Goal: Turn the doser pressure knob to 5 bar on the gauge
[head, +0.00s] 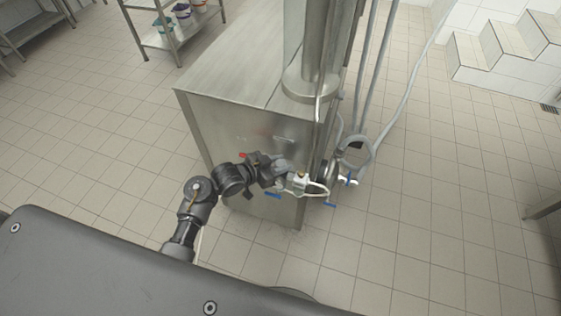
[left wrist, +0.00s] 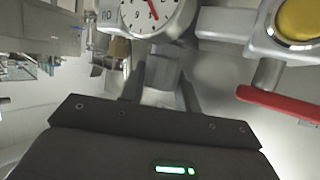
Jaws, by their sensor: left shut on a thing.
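My left gripper (head: 284,172) is at the front side of the steel filler machine, by its valves and hoses. In the left wrist view its two fingers (left wrist: 160,88) are closed on a grey knob (left wrist: 160,72), just below the gauge. The fingers hide part of the knob. The round white pressure gauge (left wrist: 150,14) is cut off by the top edge. Its red needle points up in the picture, and the number at its tip is out of view. In the head view the gauge and knob are too small or hidden to make out. My right gripper is not in view.
A red lever (left wrist: 275,102) and a yellow round cap (left wrist: 298,20) are right of the fingers. The steel cabinet (head: 240,130) stands behind my arm. Grey hoses (head: 392,80) hang at its right. The tiled floor (head: 440,200) to the right is clear.

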